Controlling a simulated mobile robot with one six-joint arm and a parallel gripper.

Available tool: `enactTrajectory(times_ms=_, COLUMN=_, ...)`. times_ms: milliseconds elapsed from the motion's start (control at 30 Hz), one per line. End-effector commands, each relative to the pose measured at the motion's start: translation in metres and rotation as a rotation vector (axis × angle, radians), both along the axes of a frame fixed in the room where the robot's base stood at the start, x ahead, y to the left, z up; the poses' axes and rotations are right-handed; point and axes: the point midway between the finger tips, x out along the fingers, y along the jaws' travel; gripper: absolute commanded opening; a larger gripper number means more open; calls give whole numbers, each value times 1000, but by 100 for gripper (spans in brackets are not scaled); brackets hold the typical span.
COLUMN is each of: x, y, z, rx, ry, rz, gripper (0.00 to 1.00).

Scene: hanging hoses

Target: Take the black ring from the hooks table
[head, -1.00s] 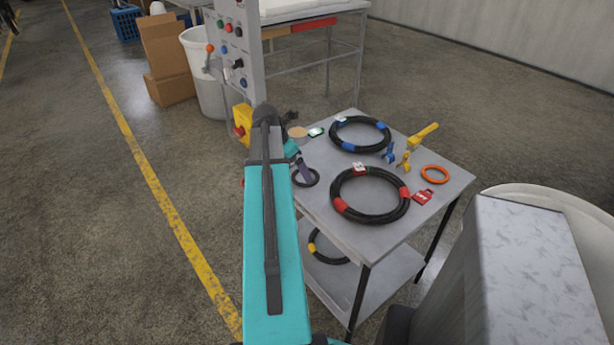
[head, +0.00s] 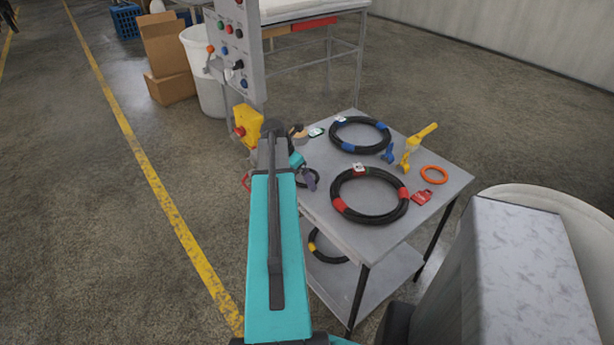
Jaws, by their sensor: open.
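The small black ring (head: 317,174) lies flat on the grey table (head: 415,225), near its left edge. My teal arm reaches up the middle of the view and hides part of the ring. My gripper (head: 309,181) is open, at the ring and partly over it. I cannot tell whether its fingers touch the ring or sit around it.
Two large hose coils, one with blue bands (head: 360,122) and one with red bands (head: 343,207), lie on the table. An orange ring (head: 434,167), a red tag (head: 421,197) and yellow and blue clamps are at the right. A control panel (head: 232,45) stands behind the table.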

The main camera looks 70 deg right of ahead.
Motion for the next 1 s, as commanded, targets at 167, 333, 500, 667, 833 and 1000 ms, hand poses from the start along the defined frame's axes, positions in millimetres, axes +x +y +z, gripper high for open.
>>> enactTrajectory(times_ms=167, x=0, y=0, z=0, rx=0, ry=0, rz=0, gripper=97)
enactTrajectory(times_ms=333, x=0, y=0, z=0, rx=0, ry=0, rz=0, gripper=97)
enactTrajectory(times_ms=500, x=0, y=0, z=0, rx=0, ry=0, rz=0, gripper=80)
enactTrajectory(times_ms=667, x=0, y=0, z=0, rx=0, ry=0, rz=0, gripper=53)
enactTrajectory(times_ms=833, x=0, y=0, z=1, rx=0, ry=0, rz=-1, gripper=52)
enactTrajectory(times_ms=1000, x=0, y=0, z=2, rx=-1, ry=0, rz=-1, gripper=52)
